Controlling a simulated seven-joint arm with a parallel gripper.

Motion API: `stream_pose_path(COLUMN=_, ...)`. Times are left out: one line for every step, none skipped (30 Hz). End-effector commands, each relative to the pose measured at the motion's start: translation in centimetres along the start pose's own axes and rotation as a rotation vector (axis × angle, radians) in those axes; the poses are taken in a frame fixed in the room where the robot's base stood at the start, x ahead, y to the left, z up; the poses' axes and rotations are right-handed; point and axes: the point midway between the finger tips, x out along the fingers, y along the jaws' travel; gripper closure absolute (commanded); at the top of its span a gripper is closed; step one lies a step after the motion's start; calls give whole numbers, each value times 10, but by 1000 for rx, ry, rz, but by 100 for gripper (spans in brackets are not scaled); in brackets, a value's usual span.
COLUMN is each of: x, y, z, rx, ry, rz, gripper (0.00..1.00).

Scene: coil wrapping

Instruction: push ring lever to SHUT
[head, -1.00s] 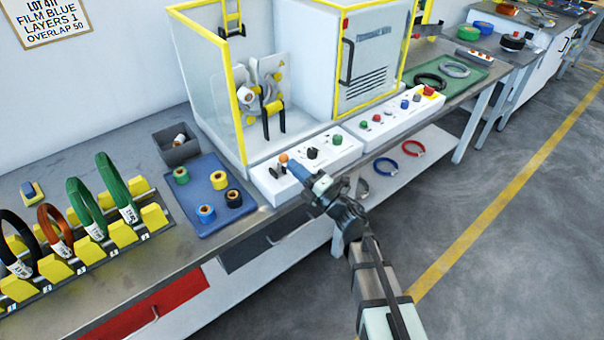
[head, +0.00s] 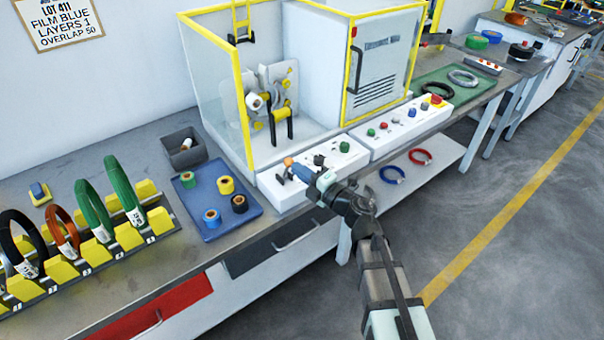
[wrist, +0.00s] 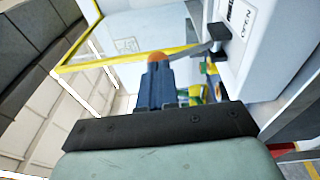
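The ring lever is a grey arm (wrist: 203,49) with an orange ball knob (head: 288,162) at the left end of the white control panel (head: 271,190). The SHUT marking is not visible.
A black knob (head: 319,160) and a green button (head: 344,147) sit to the right on the same panel. The yellow-framed machine (head: 245,110) stands behind. A blue tray (head: 218,188) with tape rolls lies left. Open floor is at the right.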

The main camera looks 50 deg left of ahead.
Motion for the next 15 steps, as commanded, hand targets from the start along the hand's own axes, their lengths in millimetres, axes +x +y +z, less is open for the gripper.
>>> stream_pose_path(x=2, y=3, z=0, rx=1, ry=-1, rz=-29, gripper=100)
stream_pose_path(x=3, y=3, z=1, rx=5, ry=-1, rz=-41, gripper=100)
stream_pose_path(x=4, y=4, z=1, rx=6, ry=0, rz=-54, gripper=100)
stream_pose_path(x=5, y=4, z=1, rx=9, ry=0, rz=-63, gripper=100)
stream_pose_path(x=6, y=5, z=1, rx=10, ry=0, rz=-73, gripper=100)
stream_pose_path(x=7, y=6, z=1, rx=12, ry=1, rz=-86, gripper=100)
stream_pose_path(x=8, y=7, z=2, rx=14, ry=0, rz=-95, gripper=100)
stream_pose_path(x=9, y=7, z=2, rx=16, ry=1, rz=-105, gripper=100)
stream_pose_path(x=10, y=8, z=2, rx=17, ry=1, rz=-119, gripper=100)
stream_pose_path(x=11, y=8, z=2, rx=20, ry=0, rz=-128, gripper=100)
stream_pose_path(x=12, y=9, z=2, rx=21, ry=0, rz=-138, gripper=100)
stream_pose_path(x=13, y=10, z=2, rx=23, ry=0, rz=-151, gripper=100)
stream_pose_path(x=14, y=10, z=2, rx=25, ry=0, rz=-160, gripper=100)
stream_pose_path(x=14, y=10, z=2, rx=25, ry=0, rz=-160, gripper=100)
stream_pose_path(x=15, y=11, z=3, rx=26, ry=1, rz=-159, gripper=100)
